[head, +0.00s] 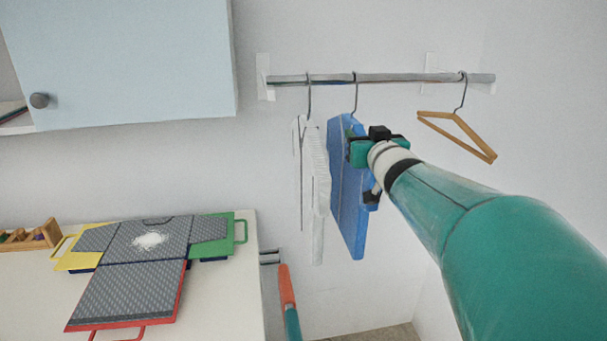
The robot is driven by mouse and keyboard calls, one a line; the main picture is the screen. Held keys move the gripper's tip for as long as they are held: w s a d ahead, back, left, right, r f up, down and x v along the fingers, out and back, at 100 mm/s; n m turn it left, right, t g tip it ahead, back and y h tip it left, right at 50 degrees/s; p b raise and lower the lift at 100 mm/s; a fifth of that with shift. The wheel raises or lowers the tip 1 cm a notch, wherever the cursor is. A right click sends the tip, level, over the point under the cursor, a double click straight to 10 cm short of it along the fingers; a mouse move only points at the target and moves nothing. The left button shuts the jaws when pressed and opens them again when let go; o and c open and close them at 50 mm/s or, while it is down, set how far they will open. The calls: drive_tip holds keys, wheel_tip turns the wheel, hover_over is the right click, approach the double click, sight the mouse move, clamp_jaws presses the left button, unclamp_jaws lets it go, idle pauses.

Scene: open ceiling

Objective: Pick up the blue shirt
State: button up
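The blue shirt (349,215) hangs from a hook on the metal rail (385,78), seen nearly edge-on. My gripper (362,150) is at the upper right part of the shirt, at the end of my teal arm. The gripper overlaps the shirt in the picture. The arm's wrist hides the fingertips, so I cannot tell whether they are open, shut, or touching the cloth.
A white shirt (311,185) hangs close on the left of the blue one. An empty wooden hanger (460,130) hangs on the right. A blue-grey cabinet (130,60) is at upper left. A white table (215,300) holds a grey folding board (130,285) at lower left.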

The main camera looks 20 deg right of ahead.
clamp_jaws()
drive_tip(key=shift+r, duration=0.15)
